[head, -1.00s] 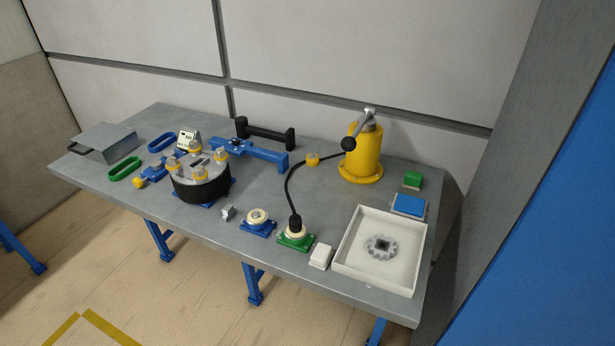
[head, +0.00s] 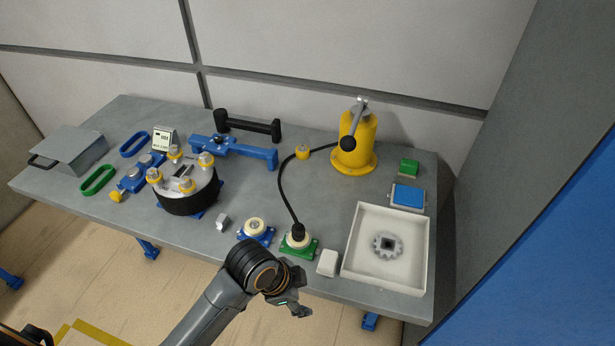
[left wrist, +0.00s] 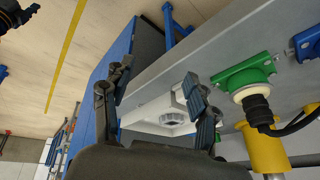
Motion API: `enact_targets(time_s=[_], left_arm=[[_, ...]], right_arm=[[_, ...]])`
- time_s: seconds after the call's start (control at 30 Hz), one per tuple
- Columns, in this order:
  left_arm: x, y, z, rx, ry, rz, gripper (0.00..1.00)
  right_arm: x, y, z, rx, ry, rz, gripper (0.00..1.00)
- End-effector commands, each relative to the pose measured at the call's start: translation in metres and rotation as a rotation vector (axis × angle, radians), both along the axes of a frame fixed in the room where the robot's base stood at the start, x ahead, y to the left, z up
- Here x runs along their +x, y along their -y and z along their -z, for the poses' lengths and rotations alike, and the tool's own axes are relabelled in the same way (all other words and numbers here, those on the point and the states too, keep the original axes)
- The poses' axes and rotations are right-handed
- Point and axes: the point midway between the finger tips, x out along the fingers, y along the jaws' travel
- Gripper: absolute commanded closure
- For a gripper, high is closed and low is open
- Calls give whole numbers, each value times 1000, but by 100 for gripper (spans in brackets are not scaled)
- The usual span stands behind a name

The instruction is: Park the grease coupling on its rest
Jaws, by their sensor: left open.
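The black grease coupling (head: 298,232) is at the end of a black hose from the yellow grease pump (head: 355,145). It stands upright on a cream ring on a green base (head: 312,247). My left gripper (head: 300,309) is open and empty, in front of the table edge, below the green base. In the left wrist view my open fingers (left wrist: 157,88) are apart from the coupling (left wrist: 259,110), which is to their right.
A white tray (head: 352,272) with a grey gear (head: 387,245) and a small white block (head: 327,262) lie right of the green base. A black drum with yellow caps (head: 186,193) stands to the left. The hose arches above the table; bare tabletop lies left of it.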

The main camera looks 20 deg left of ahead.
Motion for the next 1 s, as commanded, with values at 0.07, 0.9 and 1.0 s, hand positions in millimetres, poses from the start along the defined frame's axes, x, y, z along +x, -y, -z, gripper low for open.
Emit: enact_targets(time_s=[0.07,0.9,1.0], left_arm=[[13,7,-10,28,30,140,41],[135,-45,-162,448,124,1916,41],[137,-50,-166,449,119,1955,41]], right_arm=[[-1,2,0,-2,-2,-1,32],[0,7,-4,-8,0,-2,32],[0,6,-4,-7,0,-1,32]])
